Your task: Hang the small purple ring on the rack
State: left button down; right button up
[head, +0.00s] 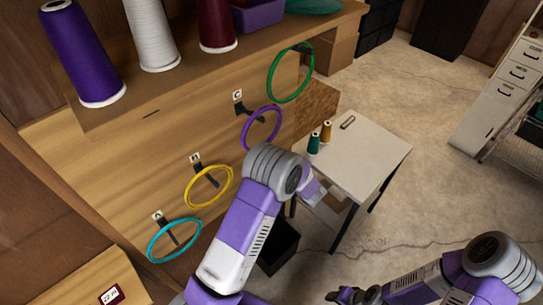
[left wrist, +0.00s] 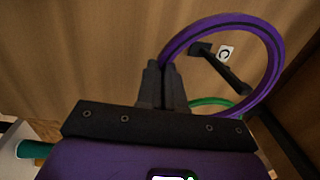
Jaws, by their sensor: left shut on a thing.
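The small purple ring (head: 249,118) is in front of the wooden rack board (head: 110,165), by the dark peg (head: 249,111) under label C (head: 237,94). In the left wrist view, my left gripper (left wrist: 162,85) is shut on the left side of the purple ring (left wrist: 232,17). The C peg (left wrist: 225,71) shows within the ring's outline there; I cannot tell whether it passes through. In the head view my left arm's wrist hides the left fingers. My right gripper (head: 357,295) is low at the bottom, apart from the rack; its jaw opening is unclear.
A yellow ring (head: 188,201) and a teal ring (head: 150,245) hang on the lower-left pegs, and a green ring (head: 270,80) hangs at upper right. Thread cones (head: 84,55) stand on the shelf above. A small white table (head: 372,150) with two spools stands right of the rack.

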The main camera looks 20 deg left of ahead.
pick_arm(q)
jog(key=w+a+f+b, duration=0.2)
jog(key=a+f+b, duration=0.1)
jog(key=a, duration=0.3)
jog(key=shift+w+a+f, duration=0.2)
jog(key=shift+w+f, duration=0.05)
jog(key=shift+w, duration=0.1)
dwell(0.6)
jog(key=c, duration=1)
grip_release()
